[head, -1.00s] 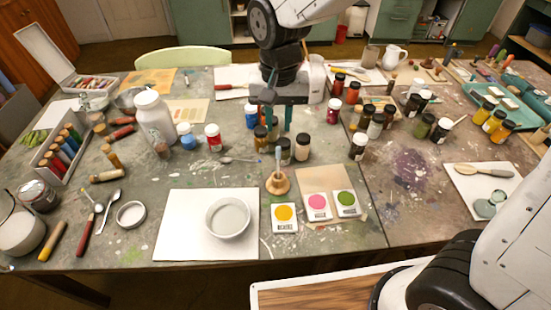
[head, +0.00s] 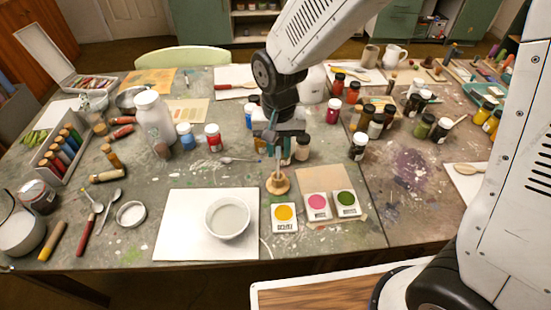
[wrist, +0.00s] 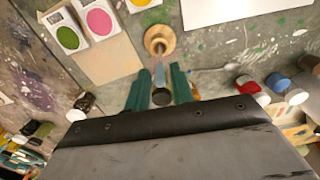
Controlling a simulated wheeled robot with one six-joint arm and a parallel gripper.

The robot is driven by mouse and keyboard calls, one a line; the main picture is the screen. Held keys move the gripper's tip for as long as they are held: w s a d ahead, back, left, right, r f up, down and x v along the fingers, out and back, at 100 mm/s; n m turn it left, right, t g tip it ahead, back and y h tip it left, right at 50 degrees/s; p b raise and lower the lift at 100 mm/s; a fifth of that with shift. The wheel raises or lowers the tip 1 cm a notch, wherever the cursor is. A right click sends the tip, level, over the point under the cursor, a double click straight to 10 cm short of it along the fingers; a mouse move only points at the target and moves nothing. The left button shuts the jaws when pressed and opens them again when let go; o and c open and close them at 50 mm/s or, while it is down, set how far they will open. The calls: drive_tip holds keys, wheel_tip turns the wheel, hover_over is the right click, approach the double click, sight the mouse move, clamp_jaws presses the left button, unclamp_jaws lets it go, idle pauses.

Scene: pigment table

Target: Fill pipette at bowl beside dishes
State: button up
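The pipette (head: 278,162) stands upright in a round wooden stand (head: 277,184) at the table's middle; it also shows in the wrist view (wrist: 159,68). My gripper (head: 276,152) is above the stand, with its green fingers on either side of the pipette. In the wrist view my gripper (wrist: 160,84) is open, with gaps seen beside the pipette. A white bowl (head: 227,217) sits on a white sheet (head: 178,225), left of three small dishes: yellow (head: 284,213), pink (head: 317,202) and green (head: 346,199). The bowl is outside the wrist view.
Paint jars stand behind the stand, including a red-labelled one (head: 213,137). A spoon (head: 238,159) lies left of the stand. A tall white bottle (head: 154,121) stands further left. Bare table lies between the bowl sheet and the white ring (head: 131,214).

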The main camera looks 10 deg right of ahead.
drive_tip(key=shift+c, duration=0.4)
drive_tip(key=shift+c, duration=1.2)
drive_tip(key=shift+r, duration=3.75)
